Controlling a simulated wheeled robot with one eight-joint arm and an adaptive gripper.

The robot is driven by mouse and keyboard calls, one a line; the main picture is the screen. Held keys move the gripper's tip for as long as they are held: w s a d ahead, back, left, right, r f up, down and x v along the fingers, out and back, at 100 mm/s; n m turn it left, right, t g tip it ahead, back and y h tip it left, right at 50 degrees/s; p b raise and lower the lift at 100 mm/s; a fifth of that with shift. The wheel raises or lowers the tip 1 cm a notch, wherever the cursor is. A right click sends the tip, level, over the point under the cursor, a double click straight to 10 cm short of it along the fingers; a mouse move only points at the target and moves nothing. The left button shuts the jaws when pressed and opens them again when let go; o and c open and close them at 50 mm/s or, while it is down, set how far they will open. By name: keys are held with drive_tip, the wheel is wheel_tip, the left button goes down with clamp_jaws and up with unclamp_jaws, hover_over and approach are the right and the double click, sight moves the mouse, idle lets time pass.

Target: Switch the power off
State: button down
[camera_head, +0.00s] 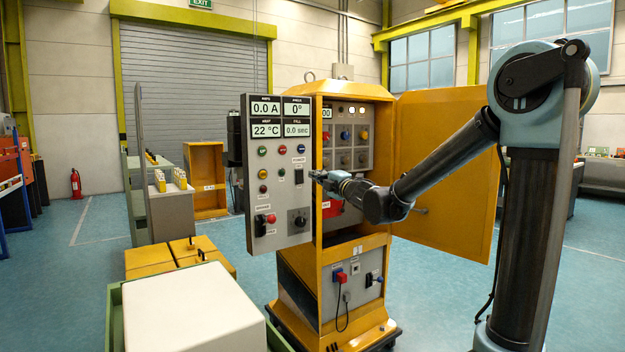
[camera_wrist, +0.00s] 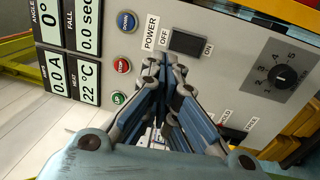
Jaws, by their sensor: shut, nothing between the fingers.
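The grey control panel (camera_head: 279,220) stands upright at the left of the orange cabinet. Its black power switch (camera_head: 299,176) sits under a POWER label at the panel's right side. In the wrist view the switch (camera_wrist: 188,42) lies between the words OFF and ON; I cannot tell which side is pressed. My gripper (camera_head: 314,174) is just right of the switch in the head view. In the wrist view its shut, empty fingertips (camera_wrist: 170,60) are close to the switch's OFF end; I cannot tell whether they touch the panel.
Displays (camera_head: 281,117) read 0.0 A, 0°, 22 °C and 0.0 sec. Several coloured buttons, a rotary knob (camera_head: 298,220) and a red-handled lever (camera_head: 266,219) share the panel. The open cabinet door (camera_head: 440,130) stands behind my arm. A white block (camera_head: 190,310) is at front left.

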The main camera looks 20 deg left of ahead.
drive_tip(key=shift+s+d+r, duration=0.2)
drive_tip(key=shift+s+d, duration=0.85)
drive_tip(key=shift+d, duration=0.1)
